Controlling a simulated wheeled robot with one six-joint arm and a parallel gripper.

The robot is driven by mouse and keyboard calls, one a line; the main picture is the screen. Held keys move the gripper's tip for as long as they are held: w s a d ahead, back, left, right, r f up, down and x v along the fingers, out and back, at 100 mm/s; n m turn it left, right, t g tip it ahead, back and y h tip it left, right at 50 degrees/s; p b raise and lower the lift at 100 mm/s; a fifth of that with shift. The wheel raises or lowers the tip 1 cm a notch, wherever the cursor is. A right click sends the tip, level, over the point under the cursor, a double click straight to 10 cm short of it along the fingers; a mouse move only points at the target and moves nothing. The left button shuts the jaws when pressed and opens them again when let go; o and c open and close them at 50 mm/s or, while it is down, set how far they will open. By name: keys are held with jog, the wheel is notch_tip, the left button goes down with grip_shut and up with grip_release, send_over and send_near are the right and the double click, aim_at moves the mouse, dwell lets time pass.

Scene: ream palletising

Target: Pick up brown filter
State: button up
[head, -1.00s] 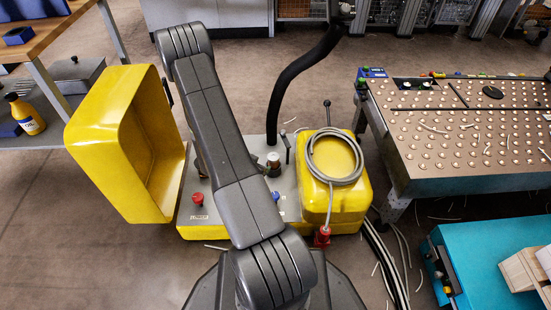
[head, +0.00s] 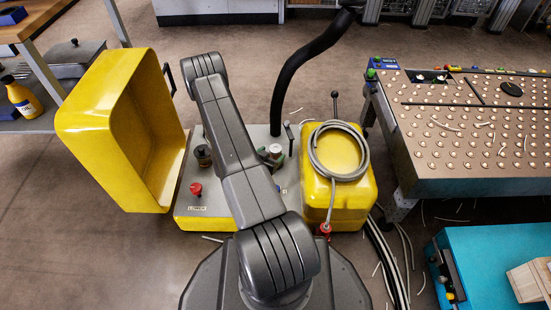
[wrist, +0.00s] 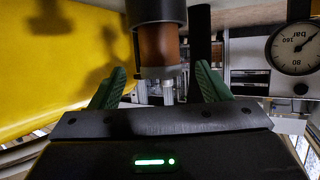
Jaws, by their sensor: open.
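The brown filter (wrist: 160,45) is an upright brown cylinder under a black cap, with a grey lower end, in the upper middle of the wrist view. My gripper (wrist: 160,68) is open, its two green fingers spread left and right of the filter's lower end, with gaps on both sides. In the head view a dark cylinder with some brown (head: 203,155) stands on the grey panel left of my arm; I cannot tell surely that it is the filter. My gripper is mostly hidden behind my arm there.
A raised yellow cover (head: 100,140) stands close on the left. A black hose (head: 300,75) rises behind the panel. A yellow tank (head: 340,190) with a coiled grey hose is on the right. A round gauge (wrist: 293,48) shows at right in the wrist view.

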aim_at(277, 148)
jog(key=b+x, duration=0.2)
jog(key=x, duration=0.3)
jog(key=shift+f+b, duration=0.15)
jog(key=shift+b, duration=0.15)
jog(key=shift+w+d, duration=0.2)
jog(key=shift+w, duration=0.25)
jog(key=c, duration=1.2)
jog(key=shift+c, duration=0.3)
